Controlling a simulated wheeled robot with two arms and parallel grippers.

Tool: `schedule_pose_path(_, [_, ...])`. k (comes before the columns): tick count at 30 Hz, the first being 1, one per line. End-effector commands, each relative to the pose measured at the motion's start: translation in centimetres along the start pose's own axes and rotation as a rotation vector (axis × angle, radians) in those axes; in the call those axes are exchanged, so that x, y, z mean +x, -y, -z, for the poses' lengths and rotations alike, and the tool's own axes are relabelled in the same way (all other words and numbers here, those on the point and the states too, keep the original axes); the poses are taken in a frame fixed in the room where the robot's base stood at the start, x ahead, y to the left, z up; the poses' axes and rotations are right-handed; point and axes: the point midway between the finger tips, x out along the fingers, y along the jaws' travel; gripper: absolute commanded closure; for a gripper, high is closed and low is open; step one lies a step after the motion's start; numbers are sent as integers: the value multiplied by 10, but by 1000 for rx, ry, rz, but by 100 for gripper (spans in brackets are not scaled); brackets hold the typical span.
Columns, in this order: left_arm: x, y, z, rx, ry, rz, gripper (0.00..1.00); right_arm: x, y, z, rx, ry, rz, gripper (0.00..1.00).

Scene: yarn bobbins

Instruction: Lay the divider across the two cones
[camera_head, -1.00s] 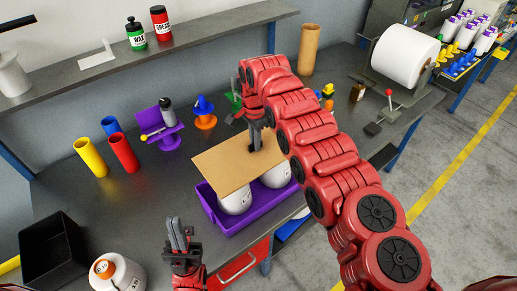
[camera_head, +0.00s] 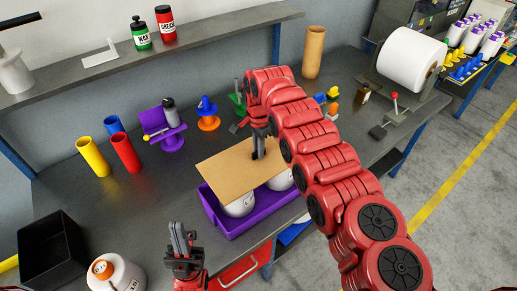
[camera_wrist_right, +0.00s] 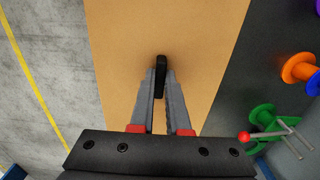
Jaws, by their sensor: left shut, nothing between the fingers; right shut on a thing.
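The divider, a flat tan board (camera_head: 232,172), lies level over the two white cones in the purple crate (camera_head: 232,225). One cone (camera_head: 240,206) shows below the board's front edge, the other (camera_head: 280,181) to its right; their tops are hidden. I cannot tell whether the board touches them. My right gripper (camera_head: 258,154) is shut on the board's black handle, which also shows in the right wrist view (camera_wrist_right: 161,75) with the board (camera_wrist_right: 165,30) below. My left gripper (camera_head: 179,228) is shut and empty, upright at the table's front edge, left of the crate.
Yellow, red and blue tubes (camera_head: 93,157) and a purple stand (camera_head: 165,130) are behind the crate to the left. A black bin (camera_head: 50,250) and a white container with an orange cap (camera_head: 118,275) stand front left. A large white roll (camera_head: 409,54) is at the right.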

Motion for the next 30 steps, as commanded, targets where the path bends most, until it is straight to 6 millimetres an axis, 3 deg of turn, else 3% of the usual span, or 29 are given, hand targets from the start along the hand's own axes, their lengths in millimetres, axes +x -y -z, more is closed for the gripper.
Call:
schedule_pose_path(10, [-4, 0, -1, 0, 0, 0, 100, 8, 0, 0, 0, 0, 0, 100])
schedule_pose_path(11, [-4, 0, -1, 0, 0, 0, 100, 8, 0, 0, 0, 0, 0, 84])
schedule_pose_path(12, [-4, 0, -1, 0, 0, 0, 100, 7, 0, 0, 0, 0, 0, 77])
schedule_pose_path(17, [-4, 0, -1, 0, 0, 0, 100, 7, 0, 0, 0, 0, 0, 51])
schedule_pose_path(26, [-5, 0, -1, 0, 0, 0, 100, 6, 0, 0, 0, 0, 1, 51])
schedule_pose_path(30, [-11, 0, -2, 0, 0, 0, 100, -7, 1, 1, 0, -2, 3, 51])
